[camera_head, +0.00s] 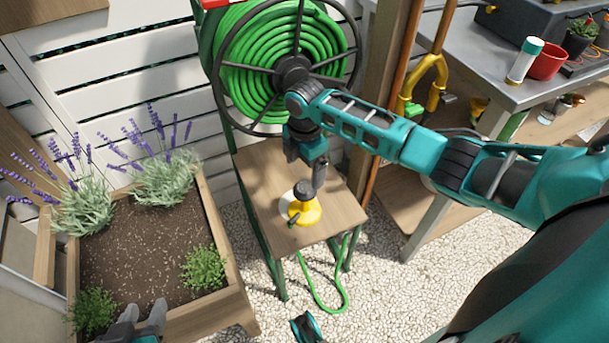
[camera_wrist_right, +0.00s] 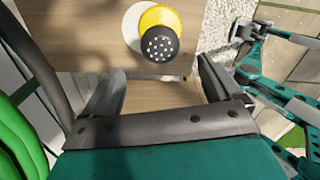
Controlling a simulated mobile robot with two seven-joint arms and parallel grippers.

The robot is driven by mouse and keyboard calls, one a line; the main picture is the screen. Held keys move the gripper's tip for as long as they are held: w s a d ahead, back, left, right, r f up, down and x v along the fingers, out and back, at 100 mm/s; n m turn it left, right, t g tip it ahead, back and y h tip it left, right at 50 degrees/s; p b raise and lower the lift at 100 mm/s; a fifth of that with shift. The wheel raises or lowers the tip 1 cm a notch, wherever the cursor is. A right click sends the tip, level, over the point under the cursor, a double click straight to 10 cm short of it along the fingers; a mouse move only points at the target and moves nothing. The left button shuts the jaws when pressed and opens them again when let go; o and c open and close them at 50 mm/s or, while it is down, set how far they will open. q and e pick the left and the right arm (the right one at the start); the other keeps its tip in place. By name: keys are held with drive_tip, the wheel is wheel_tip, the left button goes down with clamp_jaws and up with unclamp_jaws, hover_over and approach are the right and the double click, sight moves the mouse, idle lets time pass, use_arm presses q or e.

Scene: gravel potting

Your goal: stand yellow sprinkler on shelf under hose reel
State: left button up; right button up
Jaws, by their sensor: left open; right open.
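The yellow sprinkler (camera_head: 303,213), with a dark round head, stands upright on the wooden shelf (camera_head: 262,178) under the hose reel (camera_head: 255,95). A pale round disc (camera_head: 286,203) shows beside or under its base; I cannot tell which. My right gripper (camera_head: 306,172) is open just behind and above the sprinkler. In the right wrist view the sprinkler (camera_wrist_right: 158,18) is beyond the open, empty fingers (camera_wrist_right: 160,85), with its perforated head facing the camera. My left gripper (camera_head: 145,318) is open and empty at the bottom left, by the planter.
A wooden planter (camera_head: 222,232) with lavender and soil stands at the left. A green hose (camera_head: 322,300) loops down below the shelf. A grey workbench (camera_head: 490,85) with a red pot (camera_head: 547,62) is at the right. The shelf around the sprinkler is clear.

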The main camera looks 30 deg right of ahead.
drive_tip(key=s+a+f+m+t+y, duration=0.2)
drive_tip(key=s+a+f+m+t, duration=0.15)
drive_tip(key=a, duration=0.25)
drive_tip(key=s+a+f+m+t+y, duration=0.2)
drive_tip(key=s+a+m, duration=0.2)
drive_tip(key=s+a, duration=0.15)
drive_tip(key=s+d+r+m+t+h, duration=0.1)
drive_tip(key=s+d+r+m+t, duration=0.1)
drive_tip(key=s+r+m+t, duration=0.3)
drive_tip(key=s+r+m, duration=0.1)
drive_tip(key=s+m, duration=0.1)
drive_tip(key=m, duration=0.2)
drive_tip(key=shift+s+r+m, duration=0.15)
drive_tip(key=shift+s+m, duration=0.1)
drive_tip(key=shift+m, duration=0.1)
